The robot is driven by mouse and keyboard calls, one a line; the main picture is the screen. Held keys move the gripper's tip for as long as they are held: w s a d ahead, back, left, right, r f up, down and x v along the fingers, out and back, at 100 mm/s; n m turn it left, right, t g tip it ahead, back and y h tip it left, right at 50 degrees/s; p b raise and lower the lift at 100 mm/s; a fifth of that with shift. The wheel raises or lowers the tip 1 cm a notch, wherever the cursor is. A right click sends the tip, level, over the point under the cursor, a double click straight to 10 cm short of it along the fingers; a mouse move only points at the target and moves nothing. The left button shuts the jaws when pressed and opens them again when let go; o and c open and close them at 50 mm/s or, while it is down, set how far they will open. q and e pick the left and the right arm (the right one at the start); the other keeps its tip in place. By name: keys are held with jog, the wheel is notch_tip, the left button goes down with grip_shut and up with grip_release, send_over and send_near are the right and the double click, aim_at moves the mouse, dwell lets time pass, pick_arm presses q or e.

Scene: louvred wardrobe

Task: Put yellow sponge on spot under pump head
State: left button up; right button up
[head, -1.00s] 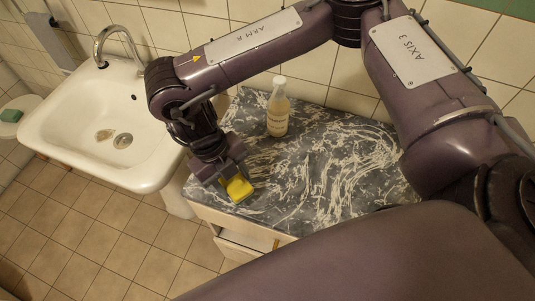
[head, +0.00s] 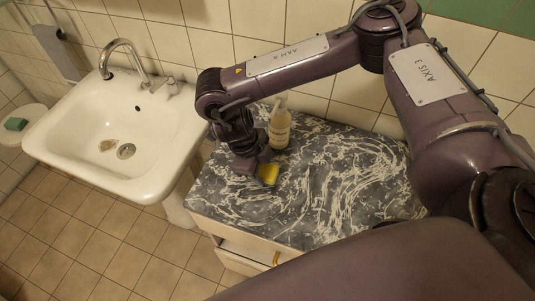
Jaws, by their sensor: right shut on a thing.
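The yellow sponge (head: 269,174) is at the tips of my right gripper (head: 262,178), low over the dark marbled countertop (head: 330,205). The gripper is shut on it, and I cannot tell whether the sponge touches the counter. The pump bottle (head: 280,127), pale with a whitish label, stands upright just behind the gripper. Its pump head (head: 280,102) is partly beside my arm, and the spot under it is hard to make out. My left gripper is not in view.
A white sink (head: 120,135) with a chrome tap (head: 125,58) is at the left. A green sponge (head: 15,124) lies on a white round surface at the far left. A drawer (head: 250,253) below the counter stands partly open. The counter's right side is clear.

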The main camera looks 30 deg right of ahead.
jog(key=w+d, duration=0.3)
jog(key=shift+w+d, duration=0.15)
jog(key=shift+d, duration=0.25)
jog(key=shift+a+f, duration=0.1)
jog(key=shift+f, duration=0.65)
jog(key=shift+a, duration=0.1)
jog(key=o, duration=1.1)
jog(key=shift+f, duration=0.1)
jog(key=shift+c, duration=0.2)
jog(key=s+v, duration=0.1)
jog(key=v, duration=1.1)
jog(key=shift+w+p, duration=0.4)
